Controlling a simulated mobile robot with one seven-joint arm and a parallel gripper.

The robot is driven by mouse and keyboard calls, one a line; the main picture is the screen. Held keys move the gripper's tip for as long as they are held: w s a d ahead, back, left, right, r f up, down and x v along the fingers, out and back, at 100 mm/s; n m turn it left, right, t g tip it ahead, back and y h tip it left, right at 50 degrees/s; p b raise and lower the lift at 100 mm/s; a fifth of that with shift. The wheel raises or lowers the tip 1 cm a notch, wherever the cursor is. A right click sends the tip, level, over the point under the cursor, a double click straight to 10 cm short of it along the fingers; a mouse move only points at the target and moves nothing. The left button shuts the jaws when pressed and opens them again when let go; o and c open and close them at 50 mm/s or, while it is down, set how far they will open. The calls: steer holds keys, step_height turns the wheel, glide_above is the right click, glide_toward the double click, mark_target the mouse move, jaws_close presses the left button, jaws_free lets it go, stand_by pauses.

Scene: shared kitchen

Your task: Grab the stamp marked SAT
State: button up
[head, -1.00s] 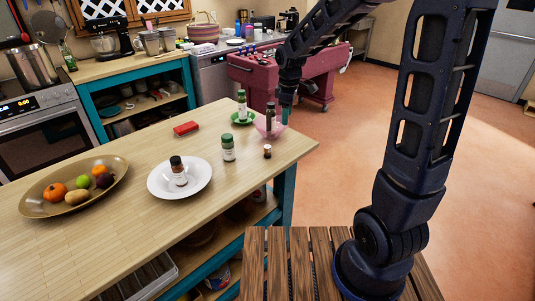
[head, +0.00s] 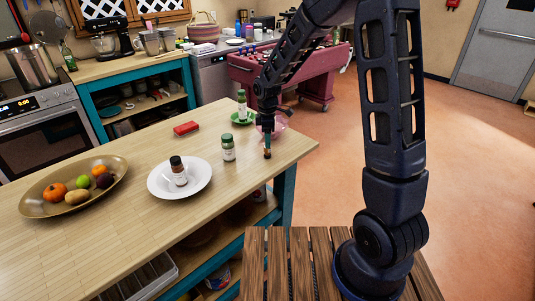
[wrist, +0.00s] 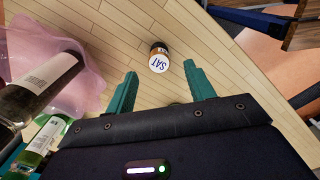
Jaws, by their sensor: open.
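The stamp marked SAT (wrist: 159,60) stands on the wooden table in the wrist view, its white top with dark letters facing me. It lies ahead of and between the two teal fingers of my gripper (wrist: 161,92), which are open and empty. In the head view my gripper (head: 267,145) hangs over the table's right end, and the stamp is mostly hidden behind it.
A pink bowl (wrist: 85,70) with a dark bottle (wrist: 45,85) is close on the left in the wrist view. A green-capped bottle (head: 228,148), a white plate (head: 202,168) with a jar and a red box (head: 186,128) stand left of my gripper. The table's edge is near.

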mark_target(268, 152)
steer(key=shift+w+f, duration=0.1)
steer(key=shift+f, duration=2.5)
steer(key=c, duration=1.1)
